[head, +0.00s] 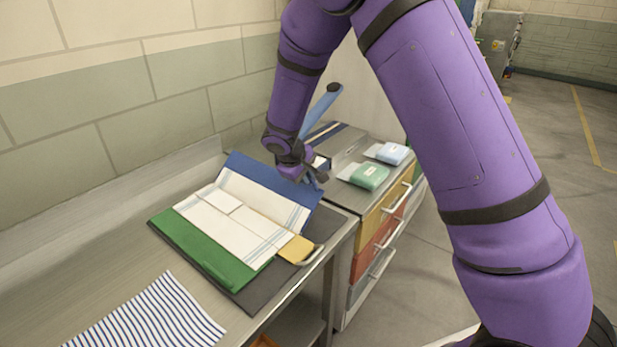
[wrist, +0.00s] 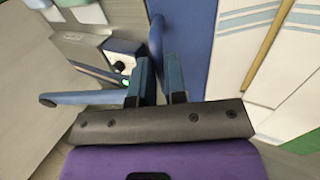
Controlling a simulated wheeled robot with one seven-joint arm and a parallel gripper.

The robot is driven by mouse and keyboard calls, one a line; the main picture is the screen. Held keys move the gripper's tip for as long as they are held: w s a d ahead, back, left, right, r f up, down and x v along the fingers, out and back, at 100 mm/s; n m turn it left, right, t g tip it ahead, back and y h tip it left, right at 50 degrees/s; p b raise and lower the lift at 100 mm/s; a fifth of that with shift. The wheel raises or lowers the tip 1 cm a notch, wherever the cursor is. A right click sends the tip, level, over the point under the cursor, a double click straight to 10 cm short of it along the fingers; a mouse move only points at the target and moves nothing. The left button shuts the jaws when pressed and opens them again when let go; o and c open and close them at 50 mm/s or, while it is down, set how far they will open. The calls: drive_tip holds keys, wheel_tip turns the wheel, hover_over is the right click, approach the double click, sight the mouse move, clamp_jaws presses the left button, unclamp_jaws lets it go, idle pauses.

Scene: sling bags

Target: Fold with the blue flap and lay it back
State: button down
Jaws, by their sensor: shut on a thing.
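The blue flap (head: 270,183) is spread out at the back right of the folding spot, beyond the white cloth (head: 245,212) with blue stripes. It also shows in the wrist view (wrist: 188,40). The cloth lies open over a green flap (head: 205,245), with a yellow tab (head: 296,249) at the front right corner.
A grey device with a blue lever (head: 325,102) stands close behind my gripper. Green (head: 370,176) and pale blue (head: 392,153) packs lie on the drawer cabinet (head: 375,225). A striped cloth (head: 150,315) lies at front left. A wall runs behind the bench.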

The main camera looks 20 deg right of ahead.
drive_tip(key=s+a+f+t+h, duration=0.1)
drive_tip(key=s+a+t+h, duration=0.6)
drive_tip(key=a, duration=0.6)
drive_tip(key=shift+s+a+f+h, duration=0.15)
drive_tip(key=shift+s+a+h, duration=0.05)
drive_tip(key=shift+s+h, duration=1.2)
drive_tip(key=shift+s, duration=0.15)
drive_tip(key=c, duration=1.2)
unclamp_jaws()
drive_tip(key=shift+d+f, duration=0.1)
drive_tip(key=shift+o, duration=0.2)
